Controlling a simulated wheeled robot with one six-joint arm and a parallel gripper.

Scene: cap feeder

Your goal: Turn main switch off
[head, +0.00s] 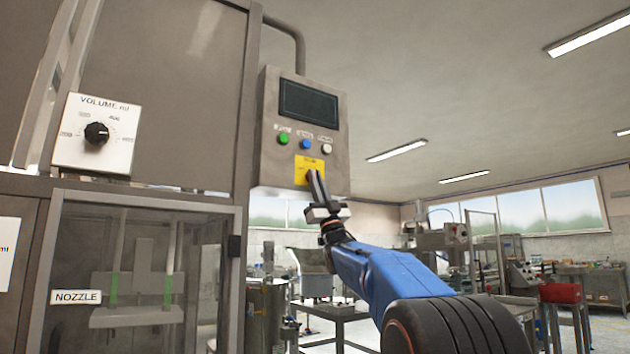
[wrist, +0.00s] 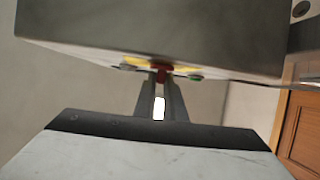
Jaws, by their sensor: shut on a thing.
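The main switch is a red handle (wrist: 161,72) that shows between my fingertips in the wrist view, in front of a yellow plate (head: 308,164) at the bottom of the control box (head: 256,140). My gripper (head: 313,175) reaches up to this plate from below and hides the switch in the head view. In the wrist view my gripper (wrist: 160,90) is shut on the red handle. The angle of the handle is too hidden to tell.
Green (head: 283,139), blue (head: 305,144) and white (head: 327,149) buttons sit just above the yellow plate, below a dark screen (head: 308,105). A volume dial (head: 97,133) and a glazed cabinet are at left. The space right of the box is free.

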